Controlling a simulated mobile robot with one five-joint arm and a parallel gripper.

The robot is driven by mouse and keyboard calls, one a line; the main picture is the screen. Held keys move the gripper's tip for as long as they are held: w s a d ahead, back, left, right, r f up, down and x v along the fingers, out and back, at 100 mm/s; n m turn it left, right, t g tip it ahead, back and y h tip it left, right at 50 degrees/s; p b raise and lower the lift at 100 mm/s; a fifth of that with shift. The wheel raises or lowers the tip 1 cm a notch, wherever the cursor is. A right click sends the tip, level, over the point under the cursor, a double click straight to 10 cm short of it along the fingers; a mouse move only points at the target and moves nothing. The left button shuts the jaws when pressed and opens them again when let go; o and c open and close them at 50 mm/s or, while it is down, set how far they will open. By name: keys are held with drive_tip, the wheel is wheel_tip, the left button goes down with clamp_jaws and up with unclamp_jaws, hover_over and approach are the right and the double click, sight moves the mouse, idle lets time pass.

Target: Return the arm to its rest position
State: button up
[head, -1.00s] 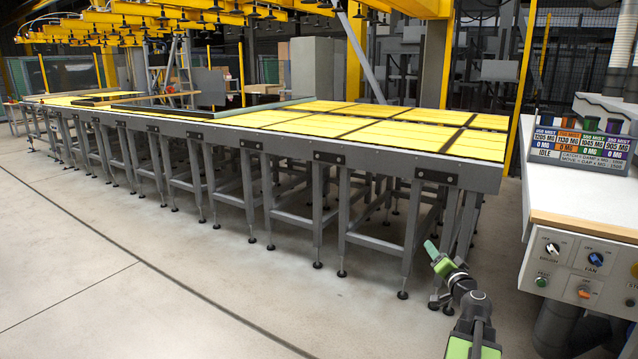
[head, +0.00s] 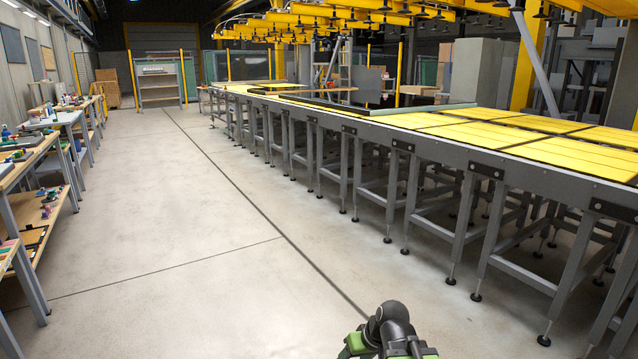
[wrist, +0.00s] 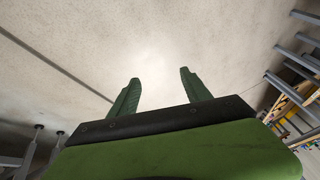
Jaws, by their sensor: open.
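My gripper (wrist: 158,92) shows in the wrist view with its two green fingers apart. Nothing is between them, and only bare floor lies beyond. In the head view my arm (head: 392,328) is folded low at the bottom edge, right of the middle. The gripper's fingertips cannot be made out in that view.
A long table with yellow panels (head: 535,143) runs along the right on grey legs. Workbenches with small items (head: 50,122) line the left wall. A grey shelf unit (head: 158,84) stands at the back. The concrete floor (head: 160,240) between them is clear.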

drive_tip(key=s+d+m+g+h+p, duration=0.2)
drive_tip(key=s+d+m+g+h, duration=0.15)
drive_tip(key=s+d, duration=0.35)
wheel_tip(320, 180, up, 22)
drive_tip(key=p, duration=2.1)
drive_tip(key=shift+d+f+p, duration=0.15)
drive_tip(key=shift+p, duration=0.2)
drive_tip(key=shift+s+n, duration=0.1)
drive_tip(key=shift+n, duration=0.15)
